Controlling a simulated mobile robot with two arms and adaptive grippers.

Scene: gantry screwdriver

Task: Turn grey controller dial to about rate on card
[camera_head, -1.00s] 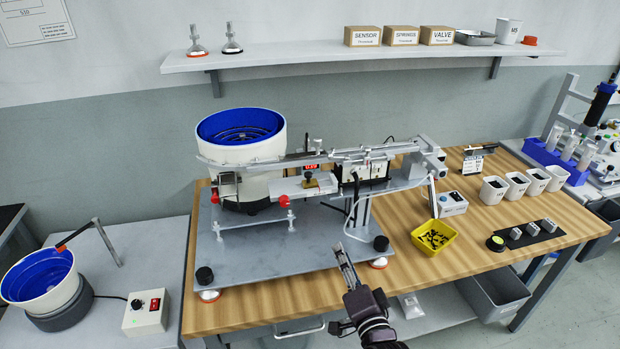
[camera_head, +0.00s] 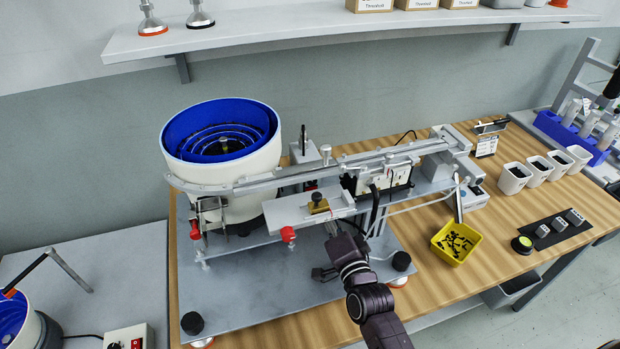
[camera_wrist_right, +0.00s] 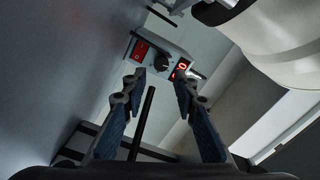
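The grey controller (camera_wrist_right: 160,58) is in the right wrist view, a box with a red switch (camera_wrist_right: 141,48), a black dial (camera_wrist_right: 161,62) and a lit red display (camera_wrist_right: 181,68). The display's full reading and the dial's pointer are too small to read. My right gripper (camera_wrist_right: 160,84) is open and empty, its fingers spread on either side of the dial's line of sight, apart from it. In the head view my right gripper (camera_head: 332,232) reaches in below the feeder's track, its fingertips partly hidden. A small card (camera_head: 487,146) stands at the table's back right, unreadable here. My left gripper is out of view.
The blue-lined bowl feeder (camera_head: 183,170) and its metal track (camera_head: 300,174) stand close to my right gripper. A white plate (camera_head: 290,212) overhangs it. A yellow tray (camera_head: 447,255) of dark parts lies right. Another controller (camera_head: 125,337) is at lower left.

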